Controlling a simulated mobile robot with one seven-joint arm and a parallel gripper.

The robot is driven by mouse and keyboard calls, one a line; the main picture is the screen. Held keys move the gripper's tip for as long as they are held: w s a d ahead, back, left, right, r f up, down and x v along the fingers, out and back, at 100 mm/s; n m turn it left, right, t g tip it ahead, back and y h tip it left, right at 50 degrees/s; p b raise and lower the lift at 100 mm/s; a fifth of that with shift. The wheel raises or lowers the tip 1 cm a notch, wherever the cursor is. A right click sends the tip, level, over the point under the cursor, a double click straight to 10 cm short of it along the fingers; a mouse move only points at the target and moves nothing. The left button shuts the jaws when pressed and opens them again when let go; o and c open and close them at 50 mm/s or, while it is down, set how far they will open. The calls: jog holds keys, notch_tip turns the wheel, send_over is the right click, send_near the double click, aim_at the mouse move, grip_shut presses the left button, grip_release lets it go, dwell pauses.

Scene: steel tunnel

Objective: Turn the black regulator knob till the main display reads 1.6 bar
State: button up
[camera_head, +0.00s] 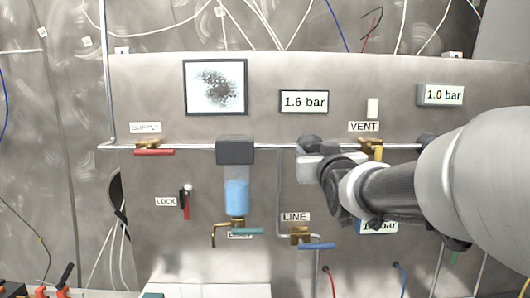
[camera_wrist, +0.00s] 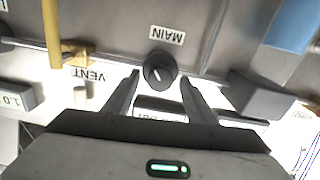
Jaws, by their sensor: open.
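The black regulator knob (camera_wrist: 160,71) has a light pointer mark and sits by the MAIN label (camera_wrist: 165,36), which appears upside down in the wrist view. My gripper (camera_wrist: 160,80) is open, with one finger on each side of the knob and a visible gap to both. Depth between the fingertips and the knob is hard to tell. The main display (camera_head: 304,102) reads 1.6 bar in the head view. In that view my wrist and arm cover the fingertips, and the knob cannot be made out clearly.
A second display (camera_head: 440,95) reads 1.0 bar. A red SUPPLY handle (camera_head: 154,152), a yellow VENT handle (camera_head: 378,153) and a blue LINE handle (camera_head: 316,246) line the pipework. A grey filter with a blue bowl (camera_head: 236,196) hangs left of my gripper. Another display is partly hidden below my arm.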

jog(key=s+b, duration=0.1)
jog(key=s, duration=1.6)
jog(key=shift+s, duration=0.25)
jog(key=s+f+g+p, duration=1)
jog(key=s+g+p, duration=0.1)
jog(key=s, duration=0.3)
jog(key=shift+s+f+m+g+p, duration=0.2)
jog(key=shift+f+m+g+p, duration=0.2)
jog(key=shift+g, duration=0.3)
dwell(1.9)
